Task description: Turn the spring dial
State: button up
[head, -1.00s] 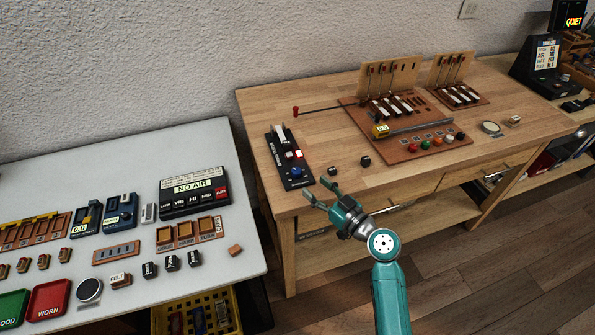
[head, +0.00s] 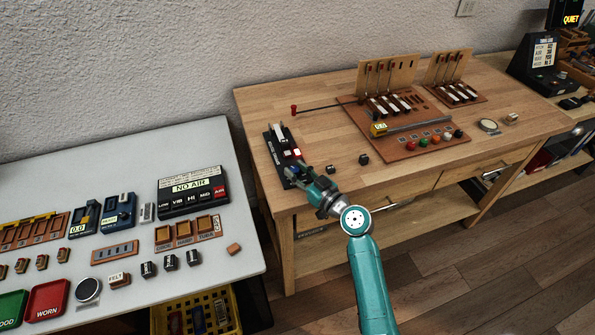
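A narrow black panel (head: 273,143) lies at the left end of the wooden bench, with a light lever, a red button and a white button. Its blue dial, clear a second ago, is now mostly hidden by my gripper (head: 293,178). My gripper is low over the near end of this panel, with its fingers at the dial. I cannot tell whether they touch the dial or how far apart they are. No label that reads as spring dial is legible on the panel.
Two small dark blocks (head: 363,159) stand right of my gripper. A rod with a red end (head: 294,109) lies behind. The wooden board (head: 400,150) with coloured buttons is farther right. On the white table (head: 120,160), another small unit (head: 118,213) also has a blue dial.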

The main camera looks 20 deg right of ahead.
grip_shut()
jog(key=shift+a, duration=0.1)
jog(key=shift+m+h, duration=0.3)
jog(key=shift+h, duration=0.2)
jog(key=shift+f+m+t+h, duration=0.1)
jog(key=shift+m+t+h, duration=0.4)
jog(key=shift+m+h, duration=0.5)
jog(key=shift+h, duration=0.5)
jog(key=o, duration=0.6)
grip_release()
jog(key=shift+o, duration=0.2)
jog(key=shift+s, duration=0.1)
